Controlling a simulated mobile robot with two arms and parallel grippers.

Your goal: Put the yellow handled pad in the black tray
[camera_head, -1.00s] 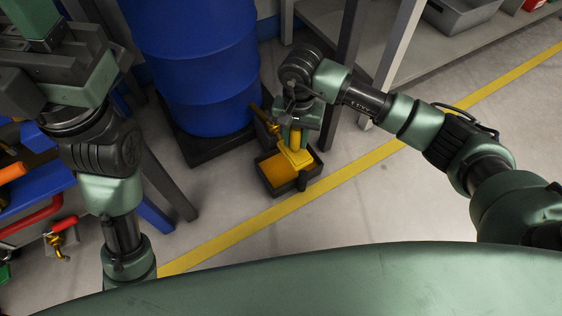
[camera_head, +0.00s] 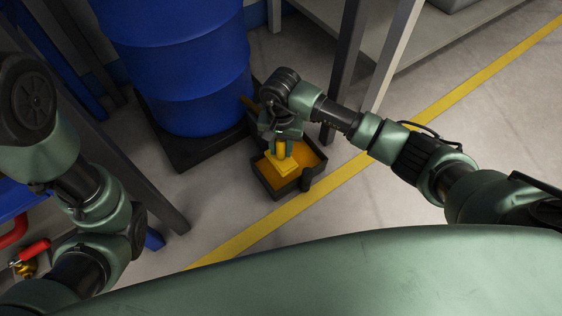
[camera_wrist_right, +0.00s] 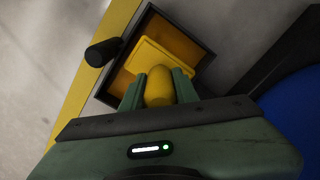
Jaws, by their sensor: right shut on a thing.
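The yellow handled pad (camera_head: 283,165) is at the black tray (camera_head: 303,183), over the tray's amber-coloured inside. My right gripper (camera_head: 282,147) is shut on the pad's upright handle. In the right wrist view the handle of the pad (camera_wrist_right: 159,88) sits between the two green fingers of the right gripper (camera_wrist_right: 158,92), with the flat pad beyond, inside the outline of the tray (camera_wrist_right: 184,20). I cannot tell whether the pad touches the tray floor. My left arm shows at the left edge, but its gripper is out of view.
A blue barrel (camera_head: 185,70) on a dark base (camera_head: 190,152) stands just behind and left of the tray. A grey shelf with legs (camera_head: 380,75) is at the back right. A yellow floor line (camera_head: 245,237) runs in front of the tray. Red-handled tools (camera_head: 30,252) lie at the left.

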